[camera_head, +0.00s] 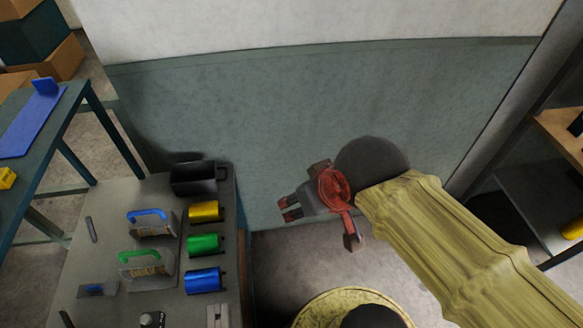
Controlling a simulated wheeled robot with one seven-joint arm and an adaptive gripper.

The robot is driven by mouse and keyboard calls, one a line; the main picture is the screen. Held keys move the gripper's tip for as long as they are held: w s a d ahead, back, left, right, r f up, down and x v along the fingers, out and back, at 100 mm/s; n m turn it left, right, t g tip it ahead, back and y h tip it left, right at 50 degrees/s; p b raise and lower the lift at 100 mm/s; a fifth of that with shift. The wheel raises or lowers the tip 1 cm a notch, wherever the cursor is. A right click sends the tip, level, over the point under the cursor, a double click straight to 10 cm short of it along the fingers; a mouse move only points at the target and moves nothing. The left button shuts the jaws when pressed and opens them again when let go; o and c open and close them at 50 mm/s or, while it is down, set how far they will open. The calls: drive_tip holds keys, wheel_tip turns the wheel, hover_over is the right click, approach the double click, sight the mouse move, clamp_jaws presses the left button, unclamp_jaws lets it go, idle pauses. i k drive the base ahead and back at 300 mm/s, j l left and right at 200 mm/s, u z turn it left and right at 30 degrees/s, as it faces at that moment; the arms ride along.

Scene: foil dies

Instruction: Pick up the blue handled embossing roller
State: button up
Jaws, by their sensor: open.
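The blue handled embossing roller (149,217) appears to be the tool with a blue arched handle over a grey body, on the upper middle of the grey table (78,250). A similar tool with a green handle (145,257) lies just below it in the picture. My gripper (287,208) is open and empty, its fingers pointing left. In the picture it is right of the table's right edge, well apart from the roller.
Yellow (204,211), green (204,243) and blue (203,280) rolls line the table's right side, between roller and gripper. A black box (194,178) stands at the back. A wall (250,110) rises behind.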

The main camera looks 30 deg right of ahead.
sight(154, 221)
drive_tip(key=i+l+u, duration=0.1)
drive_tip(key=u, duration=0.35)
drive_tip(key=i+l+u, duration=0.1)
drive_tip(key=u, duration=0.35)
drive_tip(key=i+l+u, duration=0.1)
drive_tip(key=u, duration=0.35)
drive_tip(key=l, duration=0.1)
